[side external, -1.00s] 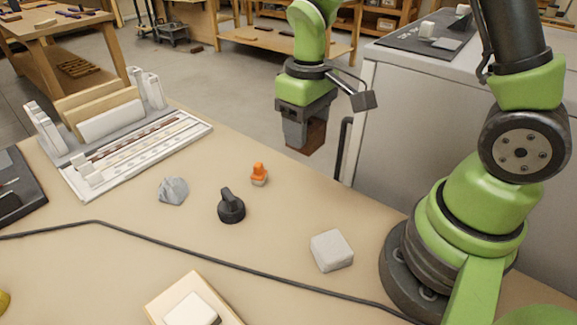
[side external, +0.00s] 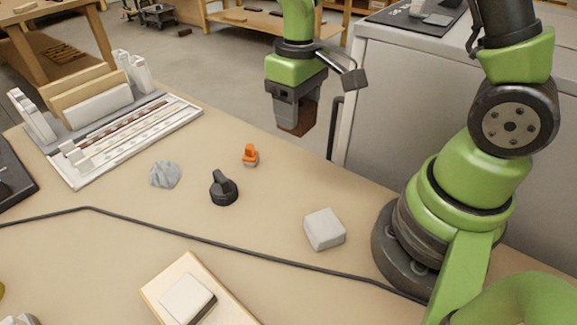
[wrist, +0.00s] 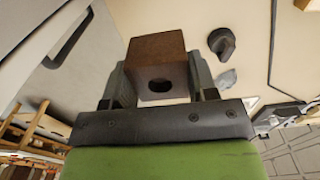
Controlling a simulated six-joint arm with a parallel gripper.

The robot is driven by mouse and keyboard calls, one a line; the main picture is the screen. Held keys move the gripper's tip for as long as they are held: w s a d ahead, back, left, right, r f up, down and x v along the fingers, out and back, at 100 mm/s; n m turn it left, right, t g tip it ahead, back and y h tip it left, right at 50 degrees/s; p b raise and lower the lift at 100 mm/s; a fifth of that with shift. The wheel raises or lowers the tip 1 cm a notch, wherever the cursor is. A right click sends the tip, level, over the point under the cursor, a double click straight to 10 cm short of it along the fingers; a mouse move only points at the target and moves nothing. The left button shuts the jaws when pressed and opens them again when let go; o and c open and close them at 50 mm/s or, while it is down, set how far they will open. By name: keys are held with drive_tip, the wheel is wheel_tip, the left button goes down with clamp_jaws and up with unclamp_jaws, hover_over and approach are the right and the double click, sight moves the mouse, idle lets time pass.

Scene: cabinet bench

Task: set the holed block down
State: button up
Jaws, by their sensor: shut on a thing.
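The holed block (wrist: 157,47) is brown, with a dark round hole in the face turned to the wrist camera. My gripper (wrist: 156,80) is shut on it, with one finger on each side. In the side view my gripper (side external: 296,98) points down and holds the block (side external: 297,121) in the air near the bench's far edge. The block's underside and any gap to the bench below are hard to judge.
On the bench are an orange knob piece (side external: 250,155), a black knob (side external: 223,189), a grey faceted lump (side external: 165,175) and a pale grey block (side external: 324,230). A black cable (side external: 200,238) crosses the front. A grey cabinet (side external: 400,110) stands behind. Bare bench lies between the small pieces.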

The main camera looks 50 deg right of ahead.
sight(305, 126)
drive_tip(key=f, duration=0.2)
drive_tip(key=s+f, duration=0.1)
drive_tip(key=shift+s+d+f, duration=0.1)
drive_tip(key=shift+d+f, duration=0.15)
drive_tip(key=shift+f, duration=0.05)
drive_tip(key=shift+f, duration=4.8)
drive_tip(key=shift+f, duration=0.1)
drive_tip(key=o, duration=0.9)
drive_tip(key=shift+f, duration=0.1)
